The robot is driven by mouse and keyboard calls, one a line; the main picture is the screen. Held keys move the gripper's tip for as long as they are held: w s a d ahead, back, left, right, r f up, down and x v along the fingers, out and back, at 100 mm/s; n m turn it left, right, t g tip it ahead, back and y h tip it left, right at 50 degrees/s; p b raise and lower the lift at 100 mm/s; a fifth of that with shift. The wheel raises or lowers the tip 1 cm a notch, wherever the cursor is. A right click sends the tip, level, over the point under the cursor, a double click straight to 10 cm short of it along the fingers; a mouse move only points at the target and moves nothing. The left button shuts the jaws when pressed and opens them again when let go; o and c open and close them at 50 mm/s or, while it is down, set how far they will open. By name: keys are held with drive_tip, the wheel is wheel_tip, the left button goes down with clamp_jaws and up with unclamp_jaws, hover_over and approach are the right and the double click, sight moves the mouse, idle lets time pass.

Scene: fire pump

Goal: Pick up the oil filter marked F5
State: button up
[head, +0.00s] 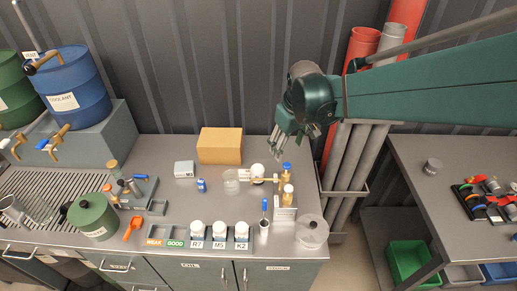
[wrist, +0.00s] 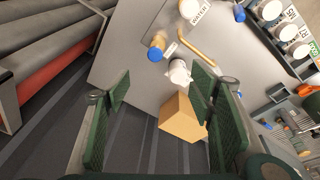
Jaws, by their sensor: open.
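I cannot read an F5 mark in either view. Three white canisters marked R7 (head: 197,229), M5 (head: 219,229) and K2 (head: 242,230) stand at the bench's front edge. Another white rounded thing (head: 258,170) stands in front of the cardboard box; it seems to show in the wrist view too (wrist: 180,75), with no mark legible. My gripper (head: 283,142) is raised above the back right of the bench, open and empty. In the wrist view its green fingers (wrist: 162,90) are spread apart, with the white thing seen between and beyond them.
The cardboard box (head: 220,147) stands at the back of the bench. Pipes (head: 345,155) stand beyond the right edge. A grey can (head: 432,166) is on the right-hand table.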

drive_tip(key=w+a+f+n+g, duration=0.1)
drive_tip(key=w+a+f+n, duration=0.1)
drive_tip(key=w+a+f, duration=0.4)
drive_tip(key=n+g, duration=0.2)
hover_over(258, 167)
drive_tip(key=shift+h, duration=0.3)
drive_tip(key=f, duration=0.9)
drive_tip(key=shift+w+a+f, duration=0.2)
drive_tip(key=shift+a, duration=0.1)
drive_tip(key=shift+f, duration=0.1)
drive_tip(key=shift+f, duration=1.25)
drive_tip(key=shift+s+d+f, duration=0.1)
drive_tip(key=shift+f, duration=1.2)
drive_tip(key=shift+s+d+f, duration=0.1)
drive_tip(key=shift+f, duration=1.2)
drive_tip(key=shift+c, duration=0.2)
